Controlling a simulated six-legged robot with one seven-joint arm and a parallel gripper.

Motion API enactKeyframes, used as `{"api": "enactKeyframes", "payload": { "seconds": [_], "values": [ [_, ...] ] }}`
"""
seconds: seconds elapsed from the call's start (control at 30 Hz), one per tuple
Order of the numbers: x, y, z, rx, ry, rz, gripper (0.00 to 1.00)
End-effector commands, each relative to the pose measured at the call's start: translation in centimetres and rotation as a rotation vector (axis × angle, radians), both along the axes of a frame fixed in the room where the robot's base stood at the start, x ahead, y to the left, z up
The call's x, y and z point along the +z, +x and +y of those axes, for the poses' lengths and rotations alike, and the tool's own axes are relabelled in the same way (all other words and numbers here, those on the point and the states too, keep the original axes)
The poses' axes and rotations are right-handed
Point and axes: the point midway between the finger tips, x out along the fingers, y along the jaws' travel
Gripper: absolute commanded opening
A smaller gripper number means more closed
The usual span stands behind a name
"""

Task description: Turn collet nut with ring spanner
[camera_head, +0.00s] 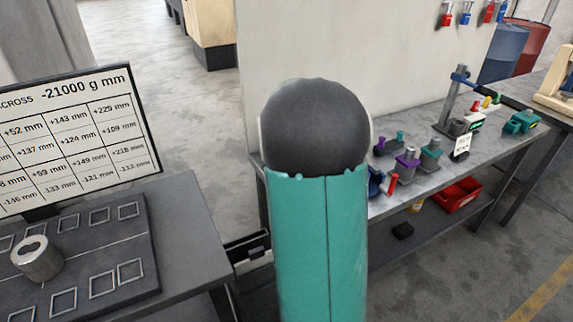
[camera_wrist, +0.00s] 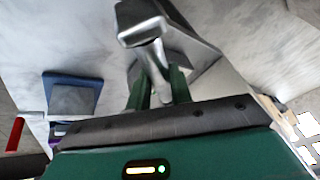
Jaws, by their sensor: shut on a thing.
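In the wrist view my gripper (camera_wrist: 158,88) has its green fingers closed on the shaft of a shiny metal tool, which looks like the ring spanner (camera_wrist: 152,58). The tool extends up the picture to a wider, blocky end. A grey angular metal surface (camera_wrist: 200,58) lies right beside or behind it. I cannot pick out the collet nut, nor tell whether the spanner is around anything. In the head view my own teal arm link fills the middle and hides my gripper.
A workbench (camera_head: 420,172) at right holds several purple, teal and blue fixtures and a post stand (camera_head: 455,95). A red bin (camera_head: 455,193) sits below. At left, a metal cylinder (camera_head: 37,258) stands on a dark board near a screen (camera_head: 70,135). A blue block (camera_wrist: 72,77) shows in the wrist view.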

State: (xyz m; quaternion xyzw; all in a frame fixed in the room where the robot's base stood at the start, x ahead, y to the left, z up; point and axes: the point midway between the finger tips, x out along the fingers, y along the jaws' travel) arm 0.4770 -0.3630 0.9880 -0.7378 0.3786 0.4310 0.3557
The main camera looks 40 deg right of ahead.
Motion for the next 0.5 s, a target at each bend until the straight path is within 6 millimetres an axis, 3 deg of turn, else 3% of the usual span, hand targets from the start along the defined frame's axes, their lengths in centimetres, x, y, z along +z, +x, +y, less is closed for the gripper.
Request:
{"api": "enactKeyframes", "payload": {
  "seconds": [0.2,0.5],
  "values": [
    [0.05,1.12,0.60,-0.080,-0.002,-0.002,0.00],
    [0.05,1.17,0.56,-0.098,-0.002,-0.002,0.00]
  ]
}}
